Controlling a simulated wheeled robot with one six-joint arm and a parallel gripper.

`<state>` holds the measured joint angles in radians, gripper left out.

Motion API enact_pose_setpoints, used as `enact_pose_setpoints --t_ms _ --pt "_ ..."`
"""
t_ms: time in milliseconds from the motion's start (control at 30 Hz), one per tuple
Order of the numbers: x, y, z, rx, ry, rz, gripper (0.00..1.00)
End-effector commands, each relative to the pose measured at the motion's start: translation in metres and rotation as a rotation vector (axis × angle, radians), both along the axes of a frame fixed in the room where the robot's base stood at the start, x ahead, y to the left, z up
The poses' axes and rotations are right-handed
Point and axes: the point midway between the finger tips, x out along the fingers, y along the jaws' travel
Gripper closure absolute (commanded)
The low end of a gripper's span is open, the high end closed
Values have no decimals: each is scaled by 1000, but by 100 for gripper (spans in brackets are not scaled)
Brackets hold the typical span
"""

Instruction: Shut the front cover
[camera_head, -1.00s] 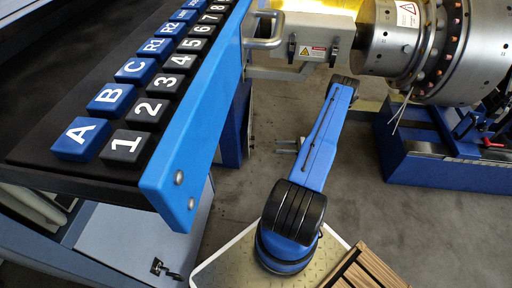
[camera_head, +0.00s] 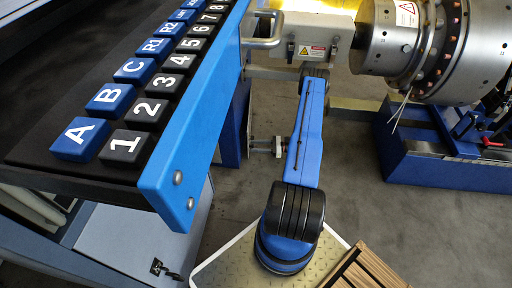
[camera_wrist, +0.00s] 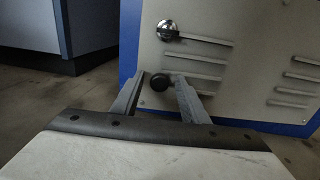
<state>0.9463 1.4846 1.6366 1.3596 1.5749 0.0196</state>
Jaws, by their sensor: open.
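My gripper (camera_head: 262,147) is low beside the blue bench leg in the head view. In the wrist view my gripper (camera_wrist: 161,84) is open, its two grey fingers spread apart. A dark round knob (camera_wrist: 160,82) shows between the fingertips; I cannot tell whether they touch it. Behind it is a light grey louvred panel (camera_wrist: 235,60) with a blue edge and a shiny round latch (camera_wrist: 168,30). In the head view a silver handle (camera_head: 262,29) sits by the yellow-lit housing (camera_head: 310,6). I cannot tell which part is the front cover.
The black bench with blue lettered blocks (camera_head: 80,138) and black numbered blocks (camera_head: 124,146) overhangs at left. The metal rotor machine (camera_head: 410,40) stands at upper right on a blue base (camera_head: 440,165). A slatted wooden crate (camera_head: 365,270) is at lower right. Grey floor (camera_head: 350,190) is open between.

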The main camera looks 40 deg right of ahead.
Motion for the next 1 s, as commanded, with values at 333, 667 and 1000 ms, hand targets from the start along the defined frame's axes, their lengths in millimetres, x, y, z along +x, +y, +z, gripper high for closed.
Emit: enact_pose_setpoints --t_ms 333,667,1000 --pt "1 1 0 0 0 0 76" --pt "5 7 0 3 0 -14 100" --pt "29 36 0 1 0 -118 100"
